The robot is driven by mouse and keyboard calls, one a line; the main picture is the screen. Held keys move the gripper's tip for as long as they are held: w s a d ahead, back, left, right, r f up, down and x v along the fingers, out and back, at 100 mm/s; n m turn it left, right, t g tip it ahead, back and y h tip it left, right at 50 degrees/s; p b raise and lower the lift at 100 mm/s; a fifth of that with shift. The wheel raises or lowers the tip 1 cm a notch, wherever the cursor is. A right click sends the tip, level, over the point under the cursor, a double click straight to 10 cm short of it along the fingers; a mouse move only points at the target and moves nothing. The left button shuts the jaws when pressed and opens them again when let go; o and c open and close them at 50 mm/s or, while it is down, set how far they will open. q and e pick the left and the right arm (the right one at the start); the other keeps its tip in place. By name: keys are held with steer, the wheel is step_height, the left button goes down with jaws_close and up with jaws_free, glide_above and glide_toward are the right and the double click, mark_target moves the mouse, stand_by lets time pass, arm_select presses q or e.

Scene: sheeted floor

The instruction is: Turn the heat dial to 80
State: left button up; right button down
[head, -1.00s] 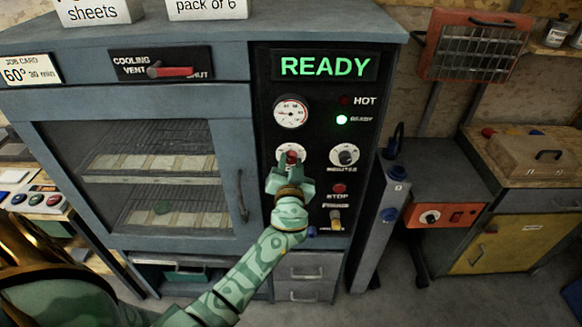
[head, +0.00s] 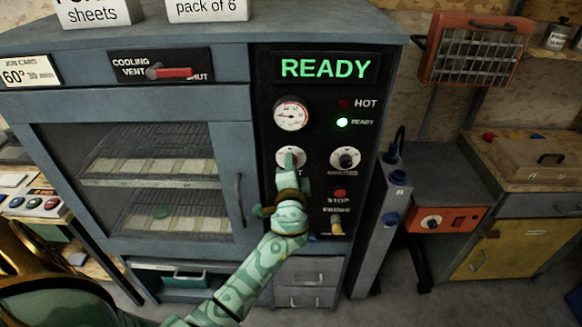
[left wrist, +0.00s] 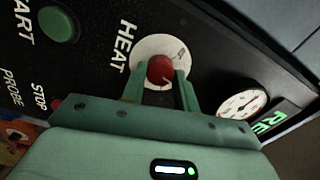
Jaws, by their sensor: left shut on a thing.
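The heat dial (head: 300,156) is a white round scale with a red knob on the oven's black control panel. Its scale and the word HEAT also show in the left wrist view (left wrist: 150,47). My left gripper (head: 289,160) is at the dial, its fingers one on each side of the red knob (left wrist: 161,69), shut on it. In the head view the fingers and hand hide most of the knob. The dial's numbers are too small to read. My right gripper is not in view.
A green READY display (head: 325,68), a round gauge (head: 291,115) and a lit green lamp (head: 342,122) are above. The minutes dial (head: 345,159) is close right, a red stop button (head: 340,193) below it. The oven door handle (head: 240,198) is left. A job card (head: 31,73) reads 60° 30 min.

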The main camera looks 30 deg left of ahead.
arm_select(q)
steer(key=shift+m+p, duration=1.15)
steer(key=shift+m, duration=3.45)
steer(key=shift+f, duration=0.15)
steer(key=o, duration=1)
steer(key=shift+d, duration=0.1)
steer(key=b+v, duration=0.1)
steer(key=v, duration=1.5)
steer(key=shift+s, duration=0.2)
